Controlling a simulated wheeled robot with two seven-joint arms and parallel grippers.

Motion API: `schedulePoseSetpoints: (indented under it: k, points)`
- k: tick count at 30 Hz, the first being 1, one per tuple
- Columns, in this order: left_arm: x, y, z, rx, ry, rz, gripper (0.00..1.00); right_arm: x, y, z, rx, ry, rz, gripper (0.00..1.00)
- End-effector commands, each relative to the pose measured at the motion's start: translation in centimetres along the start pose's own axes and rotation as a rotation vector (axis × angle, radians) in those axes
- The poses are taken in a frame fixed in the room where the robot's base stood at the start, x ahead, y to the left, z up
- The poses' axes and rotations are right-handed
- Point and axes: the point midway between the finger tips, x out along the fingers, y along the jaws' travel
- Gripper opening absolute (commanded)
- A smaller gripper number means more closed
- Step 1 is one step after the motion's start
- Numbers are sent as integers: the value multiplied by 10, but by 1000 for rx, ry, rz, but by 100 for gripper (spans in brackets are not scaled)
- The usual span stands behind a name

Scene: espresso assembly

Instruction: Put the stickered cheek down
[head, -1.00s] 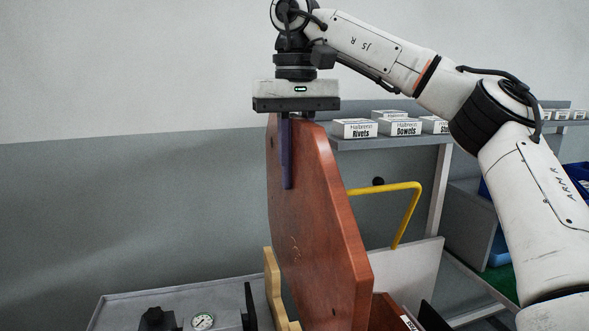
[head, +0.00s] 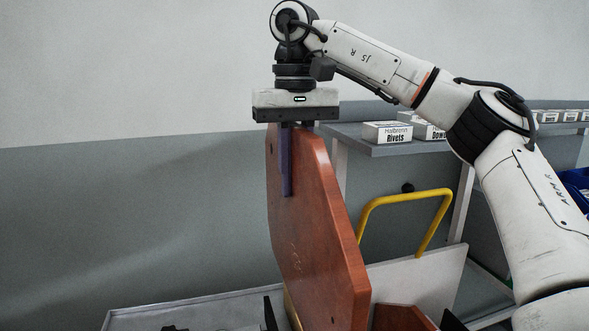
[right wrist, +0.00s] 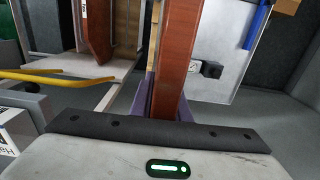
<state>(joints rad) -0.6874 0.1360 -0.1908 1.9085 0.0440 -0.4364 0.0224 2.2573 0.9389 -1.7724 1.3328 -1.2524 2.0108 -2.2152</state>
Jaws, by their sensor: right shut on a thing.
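The cheek is a large reddish-brown wooden panel (head: 312,225) with angled corners, held upright and seen nearly edge-on in the head view. Its face shows only a faint mark; I cannot make out a sticker on it. My right gripper (head: 292,160) points down from above and is shut on the panel's top edge, one purple finger lying on its left face. In the right wrist view the panel (right wrist: 174,55) runs away from between the fingers. The panel's lower end is near the bottom of the head view, and what lies under it is hidden. My left gripper is not in view.
A grey tray (head: 200,312) lies below left, with dark parts at its edge. A yellow handle (head: 405,197) and a pale board stand right of the panel. A reddish wooden piece (head: 400,318) lies lower right.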

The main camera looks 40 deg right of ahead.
Motion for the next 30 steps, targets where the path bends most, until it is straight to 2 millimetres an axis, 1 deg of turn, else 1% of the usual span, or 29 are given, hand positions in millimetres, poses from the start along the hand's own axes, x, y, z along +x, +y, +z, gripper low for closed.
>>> schedulePoseSetpoints:
  k: [5,18,30]
  points:
    - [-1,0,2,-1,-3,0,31,8,0,0,0,4,-4,0]
    - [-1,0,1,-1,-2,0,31,59,0,0,-1,1,-4,0]
    - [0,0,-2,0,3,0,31,100,0,0,0,3,-3,0]
